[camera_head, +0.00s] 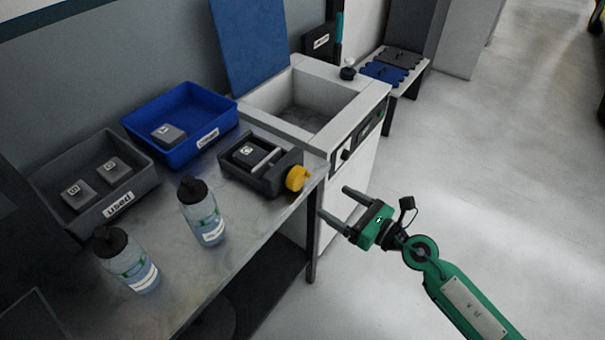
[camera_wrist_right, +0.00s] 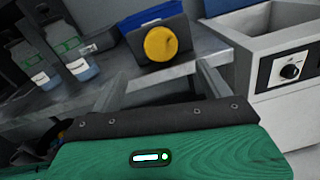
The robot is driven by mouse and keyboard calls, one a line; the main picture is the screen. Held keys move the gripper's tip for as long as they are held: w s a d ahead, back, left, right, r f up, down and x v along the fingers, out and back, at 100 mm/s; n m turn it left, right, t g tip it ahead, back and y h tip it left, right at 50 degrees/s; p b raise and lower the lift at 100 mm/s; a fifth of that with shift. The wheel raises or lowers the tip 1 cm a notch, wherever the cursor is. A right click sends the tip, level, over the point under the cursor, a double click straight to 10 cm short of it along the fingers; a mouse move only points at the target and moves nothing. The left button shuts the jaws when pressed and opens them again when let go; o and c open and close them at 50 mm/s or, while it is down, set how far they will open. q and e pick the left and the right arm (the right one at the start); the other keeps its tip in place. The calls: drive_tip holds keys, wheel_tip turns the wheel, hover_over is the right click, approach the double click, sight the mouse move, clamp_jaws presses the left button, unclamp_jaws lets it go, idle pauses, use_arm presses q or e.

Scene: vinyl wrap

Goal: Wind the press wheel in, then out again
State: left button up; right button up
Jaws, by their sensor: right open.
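The press (camera_head: 262,179) is a dark grey box on the bench, with a block marked C inside it. Its yellow wheel (camera_head: 296,178) faces the front right edge of the bench. In the right wrist view the yellow wheel (camera_wrist_right: 160,43) shows as a round disc ahead of the fingers. My right gripper (camera_head: 333,207) is open and empty, in front of the bench edge and a short way below and right of the wheel, apart from it. In the right wrist view its two fingers (camera_wrist_right: 160,82) are spread beneath the wheel. My left gripper is not in view.
Two bottles (camera_head: 203,212) with black caps stand on the bench, left of the press. A blue tray (camera_head: 225,128) holding a block and a grey tray (camera_head: 150,182) holding two blocks sit behind. A white sink cabinet (camera_head: 350,128) adjoins the bench.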

sight(301, 180)
drive_tip(key=p+x, duration=0.1)
drive_tip(key=x, duration=0.9)
drive_tip(key=shift+w+a+p, duration=0.2)
drive_tip(key=shift+w+p, duration=0.05)
drive_tip(key=shift+p, duration=0.05)
drive_tip(key=shift+w+a, duration=0.3)
drive_tip(key=shift+a, duration=0.05)
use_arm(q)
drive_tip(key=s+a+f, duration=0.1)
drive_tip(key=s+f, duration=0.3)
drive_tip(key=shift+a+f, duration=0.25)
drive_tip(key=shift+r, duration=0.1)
use_arm(e)
drive_tip(key=c, duration=1)
